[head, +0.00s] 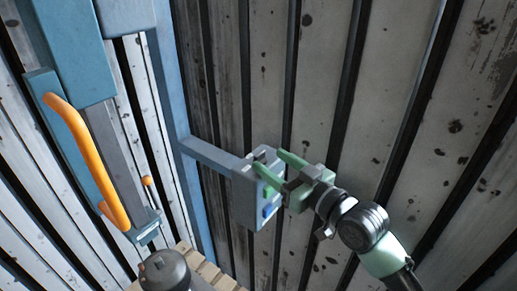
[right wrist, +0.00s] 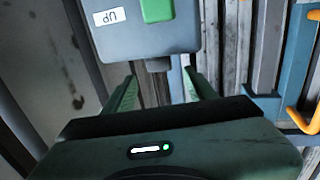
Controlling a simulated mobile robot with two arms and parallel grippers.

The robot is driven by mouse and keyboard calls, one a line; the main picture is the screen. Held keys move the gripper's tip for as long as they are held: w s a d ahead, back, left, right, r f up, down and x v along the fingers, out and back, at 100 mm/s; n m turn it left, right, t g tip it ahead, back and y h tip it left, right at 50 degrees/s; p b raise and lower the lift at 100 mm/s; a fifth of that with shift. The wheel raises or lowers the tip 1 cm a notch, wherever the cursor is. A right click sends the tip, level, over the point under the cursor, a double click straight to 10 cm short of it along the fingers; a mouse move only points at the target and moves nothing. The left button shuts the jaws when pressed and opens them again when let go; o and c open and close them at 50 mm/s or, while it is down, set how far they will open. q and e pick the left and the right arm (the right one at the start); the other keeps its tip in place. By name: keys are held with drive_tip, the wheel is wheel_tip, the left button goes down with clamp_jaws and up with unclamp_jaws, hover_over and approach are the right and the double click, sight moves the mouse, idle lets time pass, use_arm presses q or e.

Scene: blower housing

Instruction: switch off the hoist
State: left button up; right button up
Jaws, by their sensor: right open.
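In the right wrist view the box (right wrist: 120,38) shows a green button (right wrist: 157,10) and an upside-down "UP" label (right wrist: 110,17). A dark stub (right wrist: 158,64) sticks out at the box's edge. My right gripper (head: 270,160) is open at the box's upper end. In the right wrist view its fingers (right wrist: 160,80) stand either side of the stub, with a gap visible. Whether they touch the box is unclear. My left gripper is out of view.
The blue bracket (head: 212,158) joins the box to a tall blue post (head: 178,90). A blue frame with an orange handle (head: 80,145) stands at the left. A dark cylindrical thing (head: 165,270) is at the bottom, beside wooden slats (head: 208,272). Ribbed wall panels (head: 400,100) lie behind.

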sight(260, 153)
drive_tip(key=p+x, duration=0.1)
drive_tip(key=x, duration=0.3)
drive_tip(key=shift+w+a, duration=0.1)
drive_tip(key=shift+w, duration=0.05)
drive_tip(key=shift+w+a, duration=0.4)
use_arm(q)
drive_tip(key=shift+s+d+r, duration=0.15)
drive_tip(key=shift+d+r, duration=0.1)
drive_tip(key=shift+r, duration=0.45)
use_arm(e)
clamp_jaws()
drive_tip(key=n+g+y+b, duration=0.1)
drive_tip(key=b, duration=0.3)
drive_tip(key=n+g+y+b, duration=0.1)
drive_tip(key=b, duration=0.4)
drive_tip(key=shift+s+d+f+n+g+y, duration=0.1)
drive_tip(key=shift+d+f+n+g+y, duration=0.1)
drive_tip(key=shift+n+g+y, duration=0.15)
drive_tip(key=shift+r+g+b, duration=0.25)
drive_tip(key=shift+b, duration=0.35)
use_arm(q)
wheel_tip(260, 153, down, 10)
use_arm(e)
drive_tip(key=shift+r, duration=0.1)
